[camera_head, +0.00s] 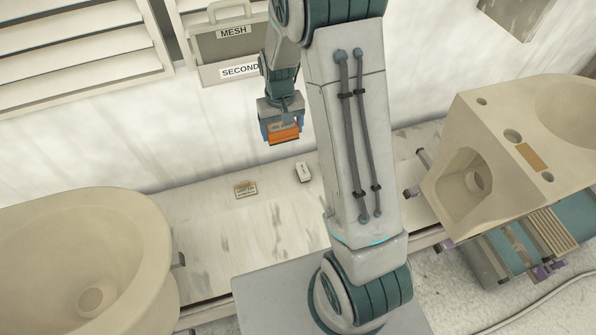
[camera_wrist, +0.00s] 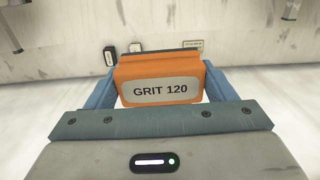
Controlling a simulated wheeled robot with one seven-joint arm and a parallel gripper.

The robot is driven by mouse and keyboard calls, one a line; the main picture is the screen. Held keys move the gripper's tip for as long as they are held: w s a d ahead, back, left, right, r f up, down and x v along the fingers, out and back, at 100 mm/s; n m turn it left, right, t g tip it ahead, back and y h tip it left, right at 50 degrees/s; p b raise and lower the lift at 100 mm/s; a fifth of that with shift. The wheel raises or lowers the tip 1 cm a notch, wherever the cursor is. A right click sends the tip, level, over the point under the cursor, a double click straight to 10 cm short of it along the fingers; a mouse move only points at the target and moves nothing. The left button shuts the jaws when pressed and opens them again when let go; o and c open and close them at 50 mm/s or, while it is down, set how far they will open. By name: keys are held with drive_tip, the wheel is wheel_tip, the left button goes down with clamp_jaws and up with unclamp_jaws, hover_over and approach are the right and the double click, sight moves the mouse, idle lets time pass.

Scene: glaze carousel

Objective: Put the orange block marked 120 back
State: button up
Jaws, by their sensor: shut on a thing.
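The orange block (camera_wrist: 160,72) has a pale label reading GRIT 120 in the wrist view. My gripper (camera_wrist: 160,90) is shut on it, with a blue finger at each side of the block. In the head view my gripper (camera_head: 282,132) hangs in the air in front of the white wall, and the orange block (camera_head: 284,135) shows between its fingers. The block is above the pale bench (camera_head: 225,225) and touches nothing else that I can see.
A small tan labelled piece (camera_head: 246,190) and a small white block (camera_head: 304,172) lie on the bench. Wall holders marked MESH (camera_head: 228,45) and SECOND (camera_head: 220,74) are at the upper left. Beige basins stand left (camera_head: 85,255) and right (camera_head: 480,150). Bench between is mostly clear.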

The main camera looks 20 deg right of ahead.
drive_tip(key=w+d+f+m+b, duration=0.4)
drive_tip(key=w+f+m+b, duration=0.2)
drive_tip(key=f+b, duration=0.75)
drive_tip(key=w+d+f+m+b, duration=0.4)
drive_tip(key=w+f+m+b, duration=0.25)
drive_tip(key=f+b, duration=0.7)
drive_tip(key=w+d+f+m+b, duration=0.4)
drive_tip(key=w+f+m+b, duration=0.25)
drive_tip(key=f+b, duration=0.7)
drive_tip(key=shift+n, duration=0.4)
drive_tip(key=s+a+f+b, duration=0.1)
drive_tip(key=a+b, duration=0.1)
drive_tip(key=a, duration=0.1)
drive_tip(key=a+f+b, duration=0.1)
drive_tip(key=a+f, duration=0.1)
drive_tip(key=a, duration=0.2)
drive_tip(key=s+a+f+b, duration=0.1)
drive_tip(key=a+f+b, duration=0.1)
drive_tip(key=a, duration=0.2)
drive_tip(key=shift+s+a+f+b, duration=0.15)
drive_tip(key=shift+s+b, duration=0.15)
drive_tip(key=shift+s, duration=0.05)
drive_tip(key=shift+a+f+b, duration=0.1)
drive_tip(key=shift+f+b, duration=0.95)
drive_tip(key=shift+f, duration=0.9)
drive_tip(key=shift+f, duration=0.2)
drive_tip(key=o, duration=0.9)
drive_tip(key=shift+o, duration=0.2)
